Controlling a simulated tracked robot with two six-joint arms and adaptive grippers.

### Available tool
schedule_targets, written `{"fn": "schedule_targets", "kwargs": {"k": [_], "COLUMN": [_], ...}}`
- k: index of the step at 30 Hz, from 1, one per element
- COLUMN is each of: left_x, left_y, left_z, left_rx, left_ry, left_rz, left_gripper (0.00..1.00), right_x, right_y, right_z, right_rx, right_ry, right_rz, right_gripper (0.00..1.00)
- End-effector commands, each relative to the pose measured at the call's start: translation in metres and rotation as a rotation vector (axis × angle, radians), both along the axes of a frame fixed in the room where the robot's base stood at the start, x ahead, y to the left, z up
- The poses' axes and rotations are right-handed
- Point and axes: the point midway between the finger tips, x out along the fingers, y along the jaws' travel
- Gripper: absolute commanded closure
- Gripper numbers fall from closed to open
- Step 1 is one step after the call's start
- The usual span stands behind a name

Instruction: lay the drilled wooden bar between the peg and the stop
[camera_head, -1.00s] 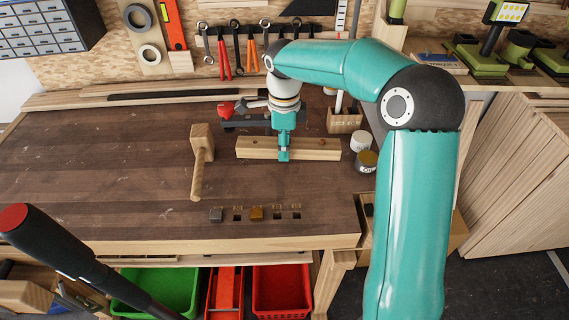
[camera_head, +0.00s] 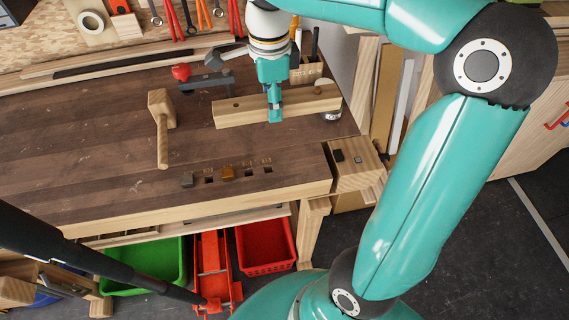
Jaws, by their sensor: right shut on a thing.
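The drilled wooden bar (camera_head: 246,113) is pale and long, with a dark hole towards its left end. My right gripper (camera_head: 274,117) is shut on the bar near its middle, from above. The bar lies level over the back right of the bench; I cannot tell whether it touches the top. I cannot tell which of these are the peg and the stop. My left gripper is not in view.
A wooden mallet (camera_head: 162,128) lies left of the bar. A dark clamp-like tool (camera_head: 208,86) lies behind. A wooden vise block (camera_head: 354,166) juts from the right edge. The middle front of the bench (camera_head: 110,170) is clear.

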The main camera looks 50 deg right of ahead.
Motion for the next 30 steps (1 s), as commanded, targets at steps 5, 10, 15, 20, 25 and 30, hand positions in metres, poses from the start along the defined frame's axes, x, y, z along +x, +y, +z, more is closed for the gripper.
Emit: {"fn": "schedule_targets", "kwargs": {"k": [5, 10, 15, 20, 25, 30], "left_x": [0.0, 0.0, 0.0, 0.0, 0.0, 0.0], "left_y": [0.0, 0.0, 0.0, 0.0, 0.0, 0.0], "left_z": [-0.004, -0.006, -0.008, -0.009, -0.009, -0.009], "left_rx": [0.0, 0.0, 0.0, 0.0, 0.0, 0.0], "left_ry": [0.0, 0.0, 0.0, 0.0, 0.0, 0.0], "left_rz": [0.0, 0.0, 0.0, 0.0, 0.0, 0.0], "left_gripper": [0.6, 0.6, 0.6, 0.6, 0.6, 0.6], "right_x": [-0.017, -0.018, -0.019, -0.018, -0.017, -0.017], "right_y": [-0.001, -0.001, -0.001, -0.001, -0.001, -0.001], "right_z": [0.005, -0.026, -0.071, -0.111, -0.137, -0.148], "right_rx": [0.0, 0.001, 0.001, 0.003, 0.001, 0.001], "right_ry": [0.0, 0.007, 0.008, 0.007, 0.003, 0.003], "right_rz": [-0.009, -0.011, -0.012, -0.011, -0.012, -0.012], "right_gripper": [0.98, 0.98, 0.98, 0.98, 0.98, 0.98]}}
